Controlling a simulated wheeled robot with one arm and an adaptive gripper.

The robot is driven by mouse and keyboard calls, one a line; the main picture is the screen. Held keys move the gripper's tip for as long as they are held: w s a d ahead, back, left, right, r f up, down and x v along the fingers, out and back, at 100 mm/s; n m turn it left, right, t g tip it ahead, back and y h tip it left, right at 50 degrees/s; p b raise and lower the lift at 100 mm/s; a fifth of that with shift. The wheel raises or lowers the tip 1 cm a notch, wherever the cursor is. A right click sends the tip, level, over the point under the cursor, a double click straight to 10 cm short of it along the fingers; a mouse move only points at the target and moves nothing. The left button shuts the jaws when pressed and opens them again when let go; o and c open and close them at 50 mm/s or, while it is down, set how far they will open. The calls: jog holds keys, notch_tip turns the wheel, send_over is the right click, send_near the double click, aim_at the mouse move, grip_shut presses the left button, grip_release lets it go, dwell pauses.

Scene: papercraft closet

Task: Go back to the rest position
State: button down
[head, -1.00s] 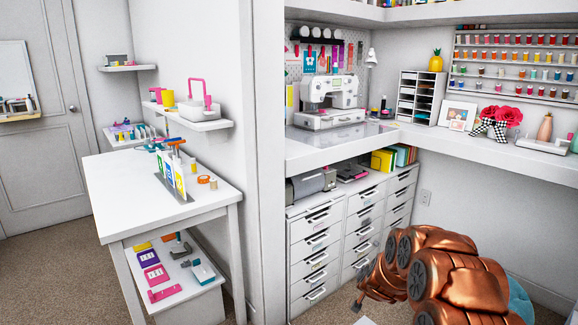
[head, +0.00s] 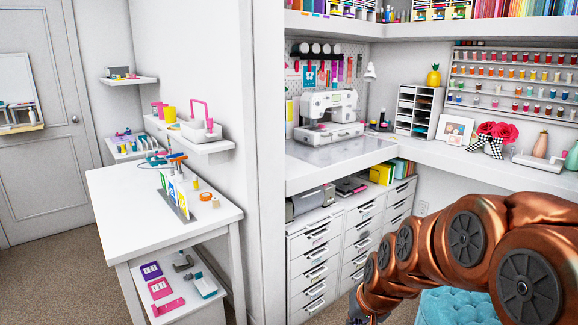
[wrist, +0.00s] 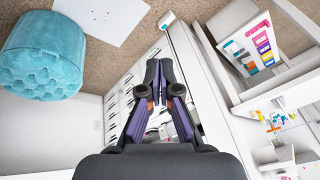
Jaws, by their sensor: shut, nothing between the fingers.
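My gripper (wrist: 157,77) shows in the wrist view, with its two dark fingers together and nothing between them. It hangs in the air in front of the white drawer cabinet (wrist: 128,92) and touches nothing that I can see. In the head view my copper arm fills the lower right and reaches down and left toward the drawers. The fingertips are not clear in the head view, at the bottom edge.
A teal tufted stool (head: 459,307) stands behind my arm, low right; it also shows in the wrist view (wrist: 42,60). The drawer cabinet (head: 318,238) is left of my arm. A white table (head: 130,207) stands at left. Carpet (head: 60,275) is open at lower left.

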jog(key=s+d+r+g+p, duration=0.1)
jog(key=s+r+g+p, duration=0.1)
jog(key=s, duration=0.7)
jog(key=s+d+r+n+g+h+p, duration=0.1)
jog(key=s+r, duration=0.4)
jog(key=s, duration=0.5)
jog(key=s+d+r+g+p, duration=0.2)
jog(key=s+r+p, duration=0.1)
jog(key=s, duration=0.7)
jog(key=shift+s+r+g+h, duration=0.25)
jog(key=shift+r+g+h, duration=0.05)
jog(key=shift+r+h, duration=0.15)
